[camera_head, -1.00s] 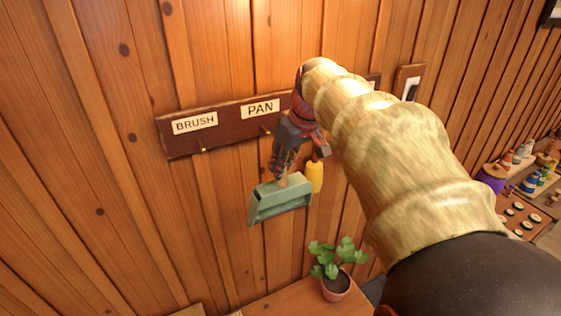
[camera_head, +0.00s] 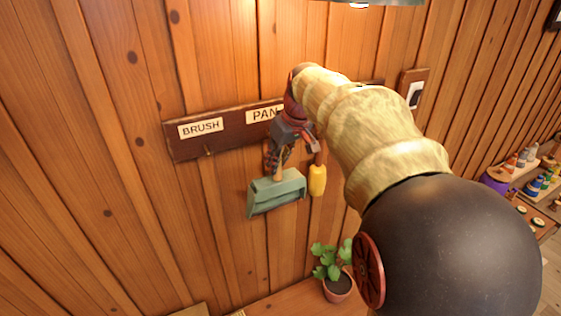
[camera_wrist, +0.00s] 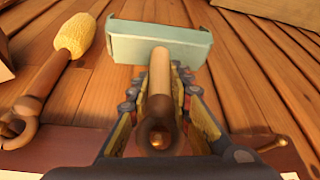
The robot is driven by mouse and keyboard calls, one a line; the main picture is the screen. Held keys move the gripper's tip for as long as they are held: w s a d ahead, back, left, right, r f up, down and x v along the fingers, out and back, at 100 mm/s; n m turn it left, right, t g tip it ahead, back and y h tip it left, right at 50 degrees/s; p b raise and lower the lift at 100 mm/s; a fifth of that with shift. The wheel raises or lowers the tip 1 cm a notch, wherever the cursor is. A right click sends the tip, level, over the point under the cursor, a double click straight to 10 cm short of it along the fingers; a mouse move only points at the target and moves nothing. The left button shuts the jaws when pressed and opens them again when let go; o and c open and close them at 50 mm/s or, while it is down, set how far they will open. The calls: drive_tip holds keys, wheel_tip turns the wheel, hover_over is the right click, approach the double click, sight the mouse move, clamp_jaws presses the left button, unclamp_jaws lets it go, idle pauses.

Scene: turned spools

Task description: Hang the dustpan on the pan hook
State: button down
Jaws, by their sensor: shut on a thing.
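The dustpan (camera_head: 276,193) has a green pan and a wooden handle, and hangs pan-down in front of the wall. My gripper (camera_head: 281,158) is shut on its handle, which runs between the fingers in the wrist view (camera_wrist: 161,75). The handle's holed end (camera_wrist: 158,132) points towards the hook board, with a brass spot at it. The dark board (camera_head: 180,152) carries BRUSH and PAN labels. The PAN label (camera_head: 262,115) is partly covered by my gripper, and the pan hook is hidden in the head view. I cannot tell whether the handle is on it.
A yellow-headed brush (camera_head: 317,180) hangs close right of the dustpan; it also shows in the wrist view (camera_wrist: 74,36). The empty brass BRUSH hook (camera_head: 209,151) is to the left. A potted plant (camera_head: 335,268) stands below. A switch plate (camera_head: 412,90) is at right.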

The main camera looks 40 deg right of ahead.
drive_tip(key=shift+w+d+f+p, duration=0.1)
drive_tip(key=shift+w+d+f, duration=0.1)
drive_tip(key=shift+w, duration=0.55)
drive_tip(key=shift+w+d+f+p, duration=0.1)
drive_tip(key=shift+w+d+f, duration=0.1)
drive_tip(key=shift+w, duration=0.5)
drive_tip(key=shift+w+d+f+p, duration=0.1)
drive_tip(key=shift+w+d+f, duration=0.1)
drive_tip(key=shift+w, duration=0.55)
drive_tip(key=c, duration=1.5)
unclamp_jaws()
drive_tip(key=shift+c, duration=0.2)
drive_tip(key=shift+s, duration=0.1)
drive_tip(key=v, duration=1.2)
